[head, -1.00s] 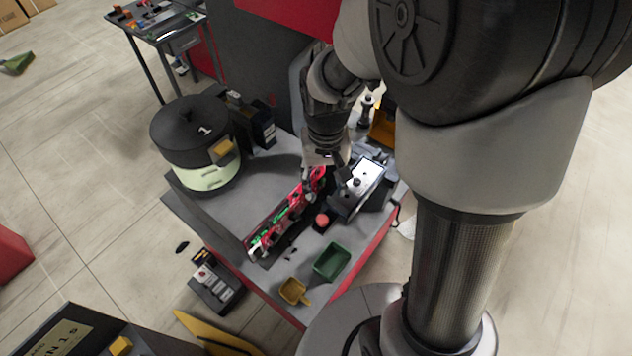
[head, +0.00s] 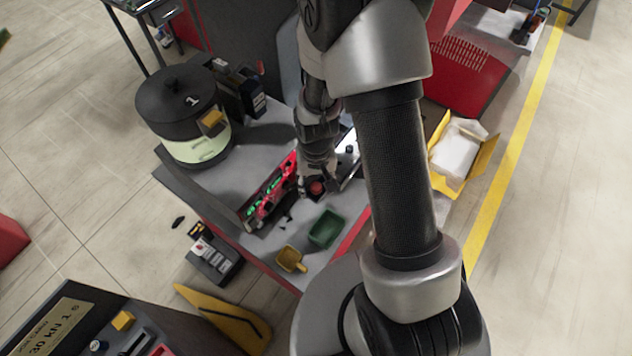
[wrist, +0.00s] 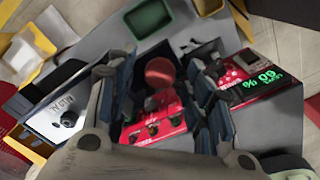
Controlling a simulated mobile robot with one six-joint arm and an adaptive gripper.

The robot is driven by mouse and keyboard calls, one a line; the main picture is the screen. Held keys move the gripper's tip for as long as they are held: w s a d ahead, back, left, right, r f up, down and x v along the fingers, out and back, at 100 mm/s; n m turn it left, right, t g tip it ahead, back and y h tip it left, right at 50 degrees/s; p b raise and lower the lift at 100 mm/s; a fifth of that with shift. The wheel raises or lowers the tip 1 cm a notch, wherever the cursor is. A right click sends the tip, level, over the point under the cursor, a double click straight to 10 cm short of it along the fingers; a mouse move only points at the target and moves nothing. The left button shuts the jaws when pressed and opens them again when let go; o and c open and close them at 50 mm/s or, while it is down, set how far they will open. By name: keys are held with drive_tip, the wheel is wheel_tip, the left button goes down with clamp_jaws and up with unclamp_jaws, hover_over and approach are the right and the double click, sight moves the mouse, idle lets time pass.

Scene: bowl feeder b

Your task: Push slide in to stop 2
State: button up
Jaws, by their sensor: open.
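A white-topped unit with a black knob (head: 349,148) stands on the bench, partly behind my arm. It also shows in the wrist view, its white plate and knob (wrist: 66,118) left of my gripper. I cannot tell which part is the slide, and no stop marks are readable. My gripper (head: 316,178) points down, close to a round red button (head: 317,187). In the wrist view my gripper (wrist: 165,82) is open and empty. The red button (wrist: 160,72) and a red panel with knobs (wrist: 158,122) show between its fingers; I cannot tell whether they touch.
A long red unit with green lights (head: 268,196) lies left of my gripper; its green display (wrist: 260,85) shows in the wrist view. A green bin (head: 326,229) and yellow scoop (head: 291,260) are at the front. A black-lidded bowl (head: 182,105) stands back left.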

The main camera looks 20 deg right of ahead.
drive_tip(key=shift+c, duration=0.5)
clamp_jaws()
idle(0.3)
